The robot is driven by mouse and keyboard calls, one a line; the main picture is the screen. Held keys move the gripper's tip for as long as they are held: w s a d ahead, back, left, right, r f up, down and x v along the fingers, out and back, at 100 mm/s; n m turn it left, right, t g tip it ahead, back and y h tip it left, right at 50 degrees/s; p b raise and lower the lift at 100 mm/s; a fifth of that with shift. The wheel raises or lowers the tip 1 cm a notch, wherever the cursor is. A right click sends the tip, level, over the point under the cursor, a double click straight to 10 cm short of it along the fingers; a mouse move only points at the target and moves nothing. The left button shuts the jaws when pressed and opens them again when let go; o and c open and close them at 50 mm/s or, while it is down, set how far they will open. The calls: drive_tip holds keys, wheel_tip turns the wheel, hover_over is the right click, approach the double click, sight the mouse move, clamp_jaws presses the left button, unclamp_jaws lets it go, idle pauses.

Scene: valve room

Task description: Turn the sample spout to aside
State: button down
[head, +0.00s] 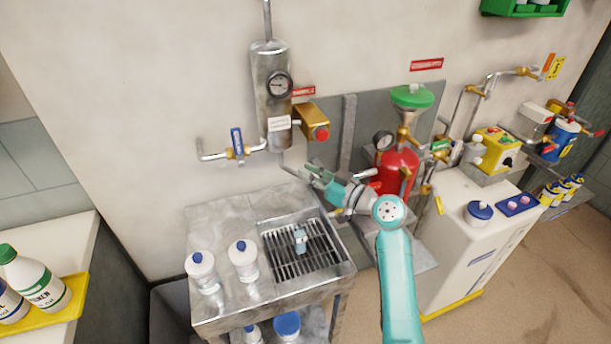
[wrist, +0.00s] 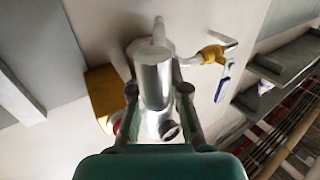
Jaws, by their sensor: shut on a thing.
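My gripper is shut on the spout above the back of the steel sink. In the wrist view my gripper's fingers (wrist: 158,92) stand apart, with the steel cylinder (wrist: 152,75) between them in the picture. A short pipe (wrist: 159,28) juts from the cylinder's end there. The exact grip on the spout is hard to make out.
A small bottle (head: 300,240) stands on the sink grate (head: 285,266) below. Two white jars (head: 243,260) stand left of it. A brass-coloured box (head: 311,121) and a blue-handled valve (head: 237,142) flank the cylinder. A red tank (head: 396,172) stands right of my gripper.

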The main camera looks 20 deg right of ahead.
drive_tip(key=shift+w+d+n+g+y, duration=0.3)
drive_tip(key=shift+d+n+g+y, duration=0.1)
drive_tip(key=shift+n+g+y, duration=0.25)
drive_tip(key=shift+w+d+n+g+y, duration=0.35)
drive_tip(key=shift+d+n+y, duration=0.1)
drive_tip(key=shift+y, duration=0.3)
drive_tip(key=c, duration=1.2)
unclamp_jaws()
drive_tip(key=shift+o, duration=0.2)
drive_tip(key=shift+s, duration=0.1)
drive_tip(key=v, duration=1.1)
drive_tip(key=shift+s+d, duration=0.2)
drive_tip(key=shift+d, duration=0.2)
